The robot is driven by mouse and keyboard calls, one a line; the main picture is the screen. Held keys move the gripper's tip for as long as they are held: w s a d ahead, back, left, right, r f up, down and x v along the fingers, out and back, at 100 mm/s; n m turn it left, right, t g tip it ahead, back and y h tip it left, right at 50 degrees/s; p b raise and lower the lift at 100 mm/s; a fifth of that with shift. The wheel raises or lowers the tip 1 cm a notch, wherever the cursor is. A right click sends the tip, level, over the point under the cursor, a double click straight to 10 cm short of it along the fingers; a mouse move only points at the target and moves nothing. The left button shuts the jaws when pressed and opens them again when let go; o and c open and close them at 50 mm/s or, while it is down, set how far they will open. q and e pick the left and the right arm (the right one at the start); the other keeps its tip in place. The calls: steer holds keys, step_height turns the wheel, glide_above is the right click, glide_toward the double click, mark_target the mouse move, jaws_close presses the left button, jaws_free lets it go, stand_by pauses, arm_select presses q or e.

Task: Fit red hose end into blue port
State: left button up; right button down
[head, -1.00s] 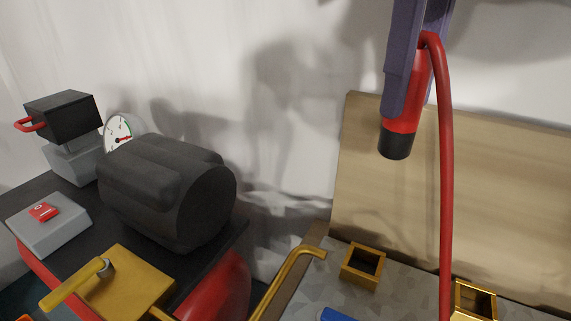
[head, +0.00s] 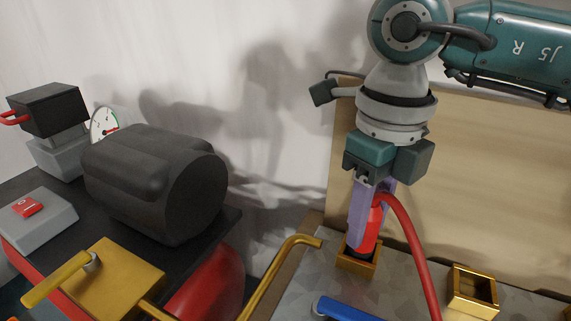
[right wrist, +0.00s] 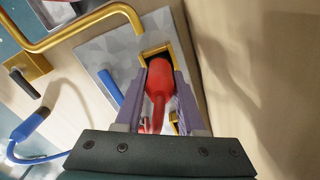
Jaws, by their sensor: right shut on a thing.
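The red hose end (head: 371,228) is a red cylinder with its lower tip at the left gold square holder (head: 344,262). My right gripper (head: 361,218) is shut on it with purple fingers, pointing down. In the right wrist view the fingers flank the red hose end (right wrist: 159,78), whose far tip meets the dark opening of the gold holder (right wrist: 148,52). How deep the tip sits is hidden. The red hose (head: 407,230) bends out to the right and down. No blue port can be made out. My left gripper is not in view.
A blue bar (head: 345,309) lies on the grey plate, left of a second gold square holder (head: 460,304). A bent gold pipe (head: 272,268) is close at left. A black motor-like block (head: 150,185) stands farther left. A tan board (head: 470,180) rises behind.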

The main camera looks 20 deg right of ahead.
steer(key=shift+f, duration=0.2)
steer(key=c, duration=0.5)
jaws_free()
steer(key=shift+r, duration=0.1)
steer(key=shift+r, duration=0.2)
step_height(320, 180, up, 12)
steer(key=shift+f, duration=0.1)
